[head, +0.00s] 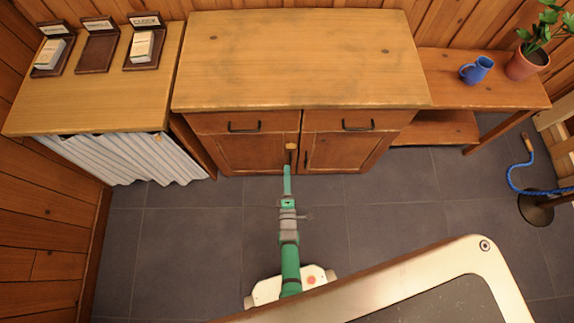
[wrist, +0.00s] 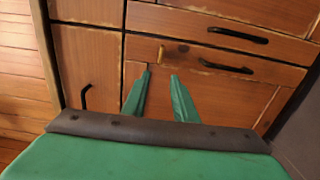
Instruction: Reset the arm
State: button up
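My green arm reaches up the middle of the head view toward the front of a wooden cabinet (head: 300,60). My gripper (head: 287,167) is in front of the cabinet's doors, just below a small yellowish wooden piece (head: 291,146) on its front. In the wrist view my gripper (wrist: 160,75) shows two green fingers standing apart, with nothing held between them. The small wooden piece (wrist: 161,53) is just beyond the fingertips there. Whether the fingertips touch the cabinet front cannot be told.
The cabinet has dark drawer handles (head: 244,127) and shut doors. A desk (head: 110,100) with a pale curtain stands at left, holding labelled card stands. A shelf (head: 480,90) with a blue mug (head: 477,70) and potted plant (head: 527,62) stands at right. A table (head: 490,265) is in front.

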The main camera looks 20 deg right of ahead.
jog(key=shift+s, duration=0.15)
dwell(0.5)
jog(key=s+a+r+m+g+y, duration=0.1)
jog(key=s+a+r+m+y, duration=0.1)
jog(key=s+a+r+m, duration=0.35)
jog(key=s+a+r+m+y, duration=0.1)
jog(key=s+a+r+m, duration=0.15)
jog(key=s+r, duration=0.65)
jog(key=s+a+r+m, duration=0.1)
jog(key=s+r+m, duration=0.1)
jog(key=r, duration=0.4)
jog(key=s+a+r+m+y, duration=0.1)
jog(key=s+r+m, duration=0.1)
jog(key=s+r, duration=0.3)
jog(key=s+a+r+m+g+y, duration=0.1)
jog(key=s+a+r+m, duration=0.1)
jog(key=r, duration=0.7)
jog(key=shift+s+r+m, duration=0.2)
jog(key=shift+s+m, duration=0.3)
jog(key=shift+s, duration=0.45)
